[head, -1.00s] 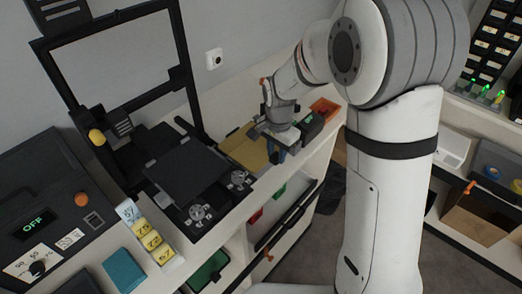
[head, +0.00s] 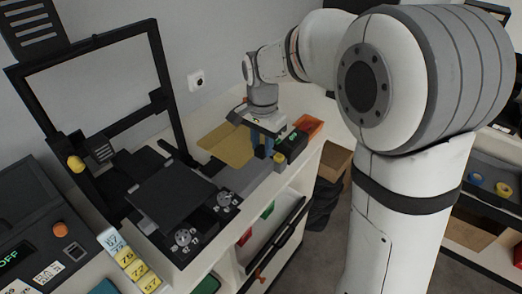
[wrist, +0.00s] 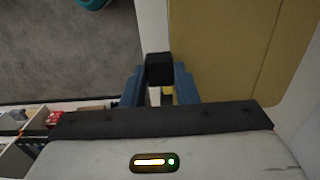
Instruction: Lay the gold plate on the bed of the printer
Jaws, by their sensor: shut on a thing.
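The gold plate (head: 226,146) is held up at the right of the printer, above the bench top. My gripper (head: 262,149) is at its right edge, with blue fingers pointing down. In the wrist view the gold plate (wrist: 225,50) fills the upper right. My gripper (wrist: 159,88) is shut there, with a black block at its fingertips beside the plate; how the block joins the plate is hidden. The printer's dark square bed (head: 172,194) is bare, to the left of the plate and lower. The printer's black frame (head: 163,100) stands behind the bed.
An orange bin (head: 308,125) and a dark box stand right of my gripper. A control box (head: 30,235) and yellow numbered blocks (head: 133,266) are at the left. Two round dials (head: 186,238) sit at the printer's front. The bench front edge drops to shelves.

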